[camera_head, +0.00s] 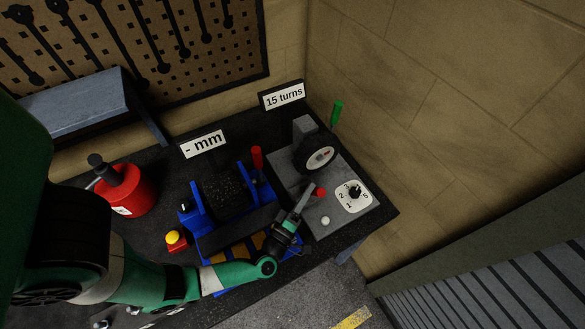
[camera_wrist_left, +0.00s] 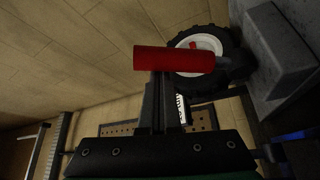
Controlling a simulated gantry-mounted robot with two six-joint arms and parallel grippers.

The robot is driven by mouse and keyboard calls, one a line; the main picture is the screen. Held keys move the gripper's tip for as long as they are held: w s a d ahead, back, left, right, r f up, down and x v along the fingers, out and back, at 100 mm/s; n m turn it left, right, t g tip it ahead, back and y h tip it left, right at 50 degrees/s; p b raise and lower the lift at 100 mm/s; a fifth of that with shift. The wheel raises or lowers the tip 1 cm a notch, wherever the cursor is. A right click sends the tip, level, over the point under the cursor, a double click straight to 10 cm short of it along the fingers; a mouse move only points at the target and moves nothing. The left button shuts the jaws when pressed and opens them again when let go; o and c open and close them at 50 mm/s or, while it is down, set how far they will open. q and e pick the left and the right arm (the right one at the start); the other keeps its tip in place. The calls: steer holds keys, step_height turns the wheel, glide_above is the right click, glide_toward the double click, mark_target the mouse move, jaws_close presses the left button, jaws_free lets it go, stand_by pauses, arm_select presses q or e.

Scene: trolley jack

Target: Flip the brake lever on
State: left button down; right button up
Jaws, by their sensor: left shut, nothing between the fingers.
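A short red handle (camera_head: 319,192) shows on the grey machine block (camera_head: 352,217), on the near side of its wheel (camera_head: 320,158). My left gripper (camera_head: 307,188) is shut and empty, with its fingertips right beside this handle. In the left wrist view a red cylindrical handle (camera_wrist_left: 174,59) lies across the tips of my closed fingers (camera_wrist_left: 161,101), with the tyre (camera_wrist_left: 208,82) close behind it. I cannot tell whether tips and handle touch. A green-handled lever (camera_head: 337,112) stands upright behind the wheel. No label shows which one is the brake lever. My right gripper is not in view.
A blue jack (camera_head: 196,205) with a red upright handle (camera_head: 257,157) stands left of the block. A numbered dial (camera_head: 354,196) and white button (camera_head: 325,221) sit on the block. A red can (camera_head: 127,192) and yellow button (camera_head: 173,237) are farther left. A wall rises behind.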

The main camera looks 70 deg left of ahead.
arm_select(q)
steer(key=v, duration=1.1)
steer(key=shift+s+d, duration=0.15)
steer(key=shift+s, duration=0.1)
steer(key=shift+f, duration=0.1)
